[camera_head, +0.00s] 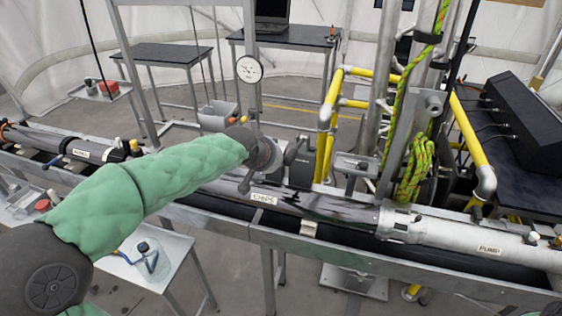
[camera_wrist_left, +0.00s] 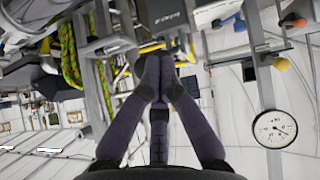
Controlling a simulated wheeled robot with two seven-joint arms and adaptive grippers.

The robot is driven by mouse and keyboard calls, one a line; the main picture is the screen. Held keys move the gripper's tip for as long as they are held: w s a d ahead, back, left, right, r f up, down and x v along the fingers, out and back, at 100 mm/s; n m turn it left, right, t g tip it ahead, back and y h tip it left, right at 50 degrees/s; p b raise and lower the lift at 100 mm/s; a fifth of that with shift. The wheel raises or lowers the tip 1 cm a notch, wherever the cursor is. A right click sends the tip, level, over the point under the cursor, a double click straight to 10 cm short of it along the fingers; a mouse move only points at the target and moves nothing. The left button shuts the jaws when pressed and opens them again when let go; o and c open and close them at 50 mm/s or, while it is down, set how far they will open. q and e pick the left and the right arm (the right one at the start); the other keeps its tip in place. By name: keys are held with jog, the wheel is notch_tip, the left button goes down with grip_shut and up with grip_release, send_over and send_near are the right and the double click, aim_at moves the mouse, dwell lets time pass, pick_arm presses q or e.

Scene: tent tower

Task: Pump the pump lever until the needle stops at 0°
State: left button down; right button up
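A round white pressure gauge (camera_head: 249,69) with a dark rim stands on a grey post in the head view. It also shows at the right of the wrist view (camera_wrist_left: 275,128); its needle is too small to read surely. A short yellow bar (camera_wrist_left: 152,47) lies at or just beyond the tips; contact is unclear. I cannot make out the pump lever surely. My right gripper is out of view.
Yellow pipes (camera_head: 330,100), a green-yellow rope (camera_head: 415,170) and metal posts crowd the space right of the gripper. A black box (camera_head: 525,110) stands at right.

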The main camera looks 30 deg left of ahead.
pick_arm(q)
jog(key=v, duration=0.6)
jog(key=shift+s+d+p, duration=0.15)
jog(key=shift+s+p, duration=0.15)
jog(key=shift+p, duration=0.15)
jog(key=shift+f, duration=0.1)
